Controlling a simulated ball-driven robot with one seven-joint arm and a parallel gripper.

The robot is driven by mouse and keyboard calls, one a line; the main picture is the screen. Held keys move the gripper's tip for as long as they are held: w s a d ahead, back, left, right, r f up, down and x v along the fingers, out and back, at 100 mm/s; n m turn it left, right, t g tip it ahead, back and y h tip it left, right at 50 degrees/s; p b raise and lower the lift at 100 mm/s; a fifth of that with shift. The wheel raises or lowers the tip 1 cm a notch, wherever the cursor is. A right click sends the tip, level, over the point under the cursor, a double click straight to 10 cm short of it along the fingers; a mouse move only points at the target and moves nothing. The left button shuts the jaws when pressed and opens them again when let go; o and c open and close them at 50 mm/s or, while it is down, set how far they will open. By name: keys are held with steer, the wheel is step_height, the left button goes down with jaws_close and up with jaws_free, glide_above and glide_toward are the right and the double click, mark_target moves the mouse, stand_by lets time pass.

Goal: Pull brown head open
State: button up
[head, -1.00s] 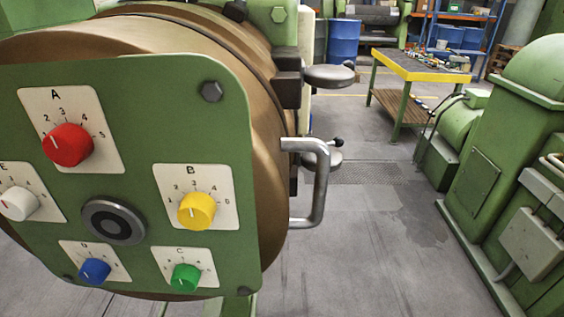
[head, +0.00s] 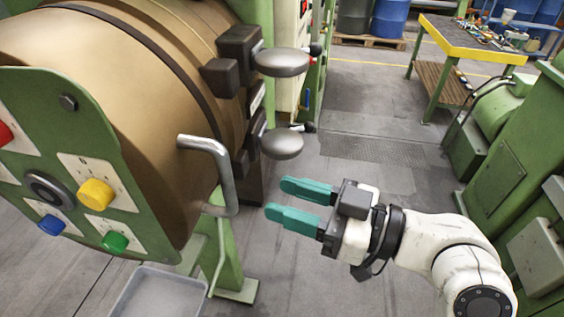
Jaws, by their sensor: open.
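The brown head (head: 150,75) is a large round metal drum at the left, with a green panel of coloured knobs (head: 75,160) on its front. It looks closed against the green machine behind it. A grey bent-tube handle (head: 224,172) sticks out from its right side. My gripper (head: 290,202) is to the right of the handle, apart from it. Its two teal fingers are open, point left toward the handle and hold nothing.
Two clamps with oval grey knobs (head: 281,145) sit on the head's edge behind the handle. A grey tray (head: 158,293) lies below the head. A yellow-edged workbench (head: 470,42) stands at the back right, green machinery (head: 520,140) at the right. Bare floor lies between.

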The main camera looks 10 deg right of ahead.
mark_target(232, 179)
steer(key=b+x, duration=0.1)
steer(key=x, duration=0.2)
steer(key=b+x, duration=0.1)
steer(key=x, duration=0.2)
steer(key=b+x, duration=0.1)
steer(key=x, duration=0.2)
steer(key=shift+a+r, duration=0.15)
steer(key=shift+r, duration=0.25)
steer(key=shift+w+a, duration=0.35)
steer(key=shift+a, duration=0.2)
steer(key=shift+f, duration=0.1)
steer(key=shift+c, duration=0.2)
jaws_close()
